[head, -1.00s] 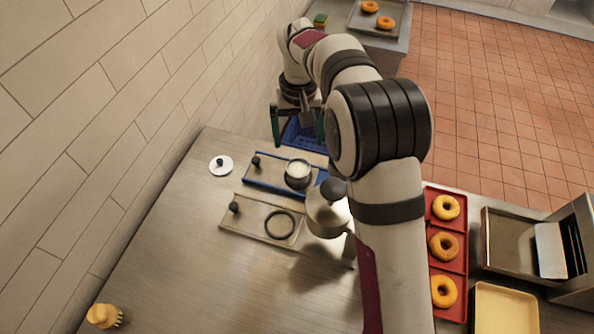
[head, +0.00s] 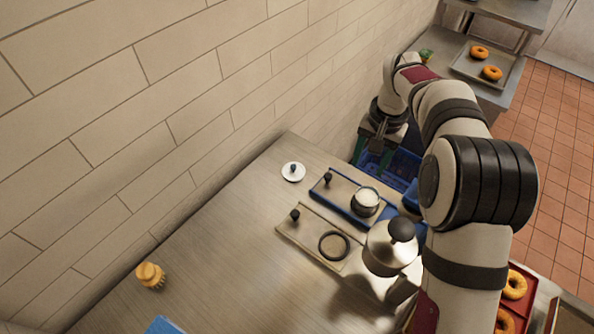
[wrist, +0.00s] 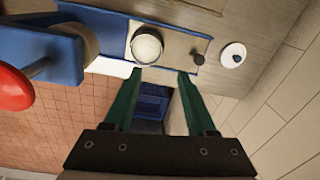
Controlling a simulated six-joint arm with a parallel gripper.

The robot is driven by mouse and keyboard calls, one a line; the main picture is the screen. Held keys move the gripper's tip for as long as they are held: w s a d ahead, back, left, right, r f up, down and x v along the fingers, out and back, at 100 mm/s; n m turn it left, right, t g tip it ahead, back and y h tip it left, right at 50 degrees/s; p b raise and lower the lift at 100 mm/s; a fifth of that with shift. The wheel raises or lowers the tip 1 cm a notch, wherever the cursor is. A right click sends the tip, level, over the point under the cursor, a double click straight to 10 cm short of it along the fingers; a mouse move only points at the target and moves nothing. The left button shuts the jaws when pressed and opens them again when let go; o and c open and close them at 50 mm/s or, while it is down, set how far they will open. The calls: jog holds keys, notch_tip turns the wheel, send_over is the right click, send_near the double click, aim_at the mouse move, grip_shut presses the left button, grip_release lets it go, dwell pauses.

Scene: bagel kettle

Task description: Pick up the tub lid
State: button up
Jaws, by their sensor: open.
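The tub lid, a small white disc with a dark knob (head: 293,172), lies flat on the steel counter near the tiled wall. It also shows at the upper right of the wrist view (wrist: 236,53). An open round tub with white contents (head: 366,200) stands at the right end of a blue-edged tray. My gripper (head: 378,152) is beyond the counter's far edge, to the right of the lid and apart from it. In the wrist view its green fingers (wrist: 161,76) are spread with nothing between them.
The blue-edged tray (head: 340,190) has a black knob and lies between lid and kettle. A second tray (head: 308,238) holds a dark ring. A metal kettle (head: 388,252) stands beside my arm. A blue crate (head: 400,166) sits below the far edge. The left counter is mostly clear.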

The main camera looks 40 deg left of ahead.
jog(key=a+m+y, duration=0.2)
jog(key=a+m, duration=0.5)
jog(key=m, duration=0.2)
jog(key=m+y, duration=0.2)
jog(key=m, duration=0.8)
send_near(293, 166)
jog(key=shift+m, duration=0.3)
jog(key=x, duration=0.8)
jog(key=shift+f, duration=0.25)
grip_shut()
